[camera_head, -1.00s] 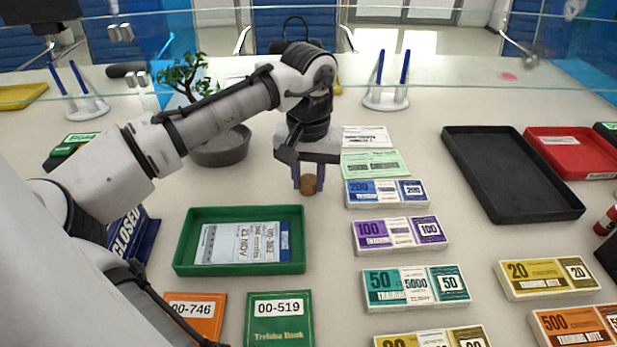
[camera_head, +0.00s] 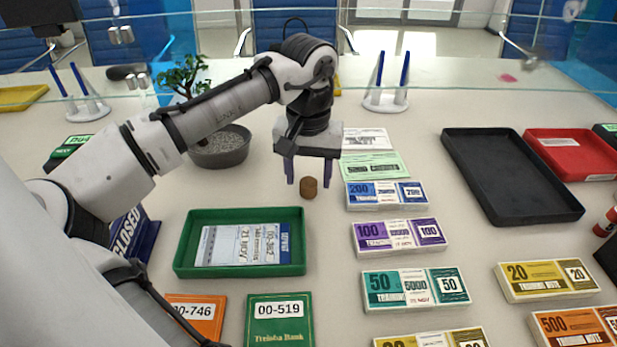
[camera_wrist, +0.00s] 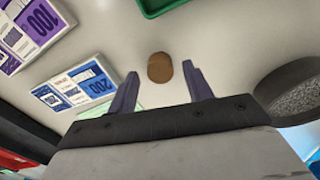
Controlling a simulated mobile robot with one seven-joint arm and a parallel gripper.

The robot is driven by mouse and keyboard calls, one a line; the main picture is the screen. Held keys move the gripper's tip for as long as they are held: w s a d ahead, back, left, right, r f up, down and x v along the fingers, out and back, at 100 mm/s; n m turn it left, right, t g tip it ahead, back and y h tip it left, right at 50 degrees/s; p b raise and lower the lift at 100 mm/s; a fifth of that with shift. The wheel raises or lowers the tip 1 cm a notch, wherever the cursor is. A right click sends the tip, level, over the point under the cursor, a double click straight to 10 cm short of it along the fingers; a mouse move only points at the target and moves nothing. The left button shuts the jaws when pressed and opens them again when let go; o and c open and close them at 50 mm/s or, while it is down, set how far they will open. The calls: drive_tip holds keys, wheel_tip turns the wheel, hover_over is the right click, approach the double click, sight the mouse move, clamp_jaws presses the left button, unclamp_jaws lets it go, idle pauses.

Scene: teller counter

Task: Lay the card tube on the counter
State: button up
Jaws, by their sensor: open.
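The card tube (camera_head: 308,188) is a short brown cylinder on the pale counter, behind the green tray. In the head view it appears to stand on end; how it rests is hard to confirm. My gripper (camera_head: 309,180) points down just above it, with its two dark fingers open on either side and apart from it. In the wrist view the tube (camera_wrist: 160,67) shows as a brown oval lying just beyond the fingertips of my gripper (camera_wrist: 161,72), between their lines. Nothing is held.
The green tray (camera_head: 183,243) holding slips stands in front. Banknote bundles, with the blue 200 bundle (camera_head: 385,194) nearest, lie to the right. A grey bowl (camera_head: 220,150) with a small tree is behind left. An empty black tray (camera_head: 510,175) lies farther right.

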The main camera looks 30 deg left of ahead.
sight(308, 183)
wheel_tip(308, 183, up, 10)
drive_tip(key=p, duration=0.1)
drive_tip(key=shift+r, duration=0.25)
